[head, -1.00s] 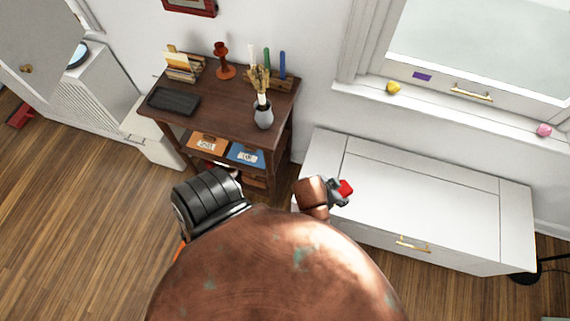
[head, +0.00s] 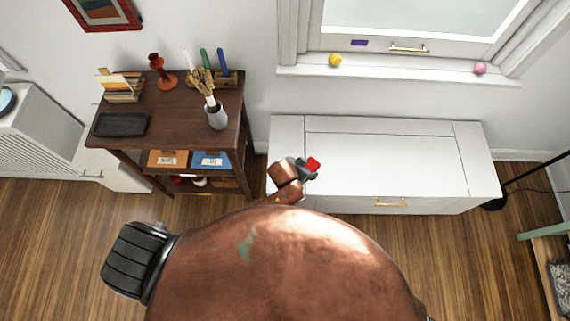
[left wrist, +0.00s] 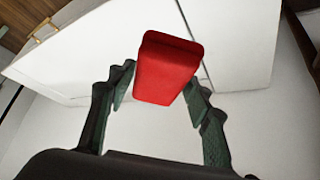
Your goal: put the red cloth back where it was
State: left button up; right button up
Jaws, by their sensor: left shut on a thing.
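The red cloth (head: 314,164) looks like a small folded block in the head view. My left gripper (head: 304,168) is shut on it and holds it up in front of the white chest's left part in the picture. In the left wrist view the red cloth (left wrist: 165,68) sits between the two dark green fingers of the left gripper (left wrist: 160,85), with the white chest behind it. Part of my left arm is hidden by my own copper body. My right gripper is not in view.
A white chest (head: 385,160) stands under the window. Its sill (head: 410,76) holds a yellow item (head: 335,60), a pink item (head: 480,68) and a purple one above. A dark wooden shelf (head: 165,150) with a vase and candlestick stands left. The chest top looks clear.

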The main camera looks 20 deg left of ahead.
aim_at(311, 167)
pick_arm(q)
jog(key=shift+m, duration=0.4)
jog(key=x, duration=0.4)
jog(key=shift+w+d+f, duration=0.1)
jog(key=shift+w+d, duration=0.15)
jog(key=shift+w, duration=0.05)
jog(key=w+a+f+b, duration=0.1)
jog(key=a+f, duration=0.2)
jog(key=a, duration=0.1)
jog(key=w+a+f+b, duration=0.1)
jog(key=w+a+f, duration=0.1)
jog(key=a+f, duration=0.1)
jog(key=w+a+f+b, duration=0.1)
jog(key=w+a+f, duration=0.1)
jog(key=a+f, duration=0.1)
jog(key=shift+a+b, duration=0.4)
jog(key=shift+a, duration=0.5)
jog(key=shift+a+f, duration=0.15)
jog(key=shift+f, duration=0.05)
jog(key=f, duration=0.2)
jog(key=f+b, duration=0.1)
jog(key=shift+w+a+f, duration=0.1)
jog(key=shift+a+f, duration=0.1)
jog(key=shift+f, duration=0.15)
jog(key=shift+r, duration=0.1)
jog(key=o, duration=1.1)
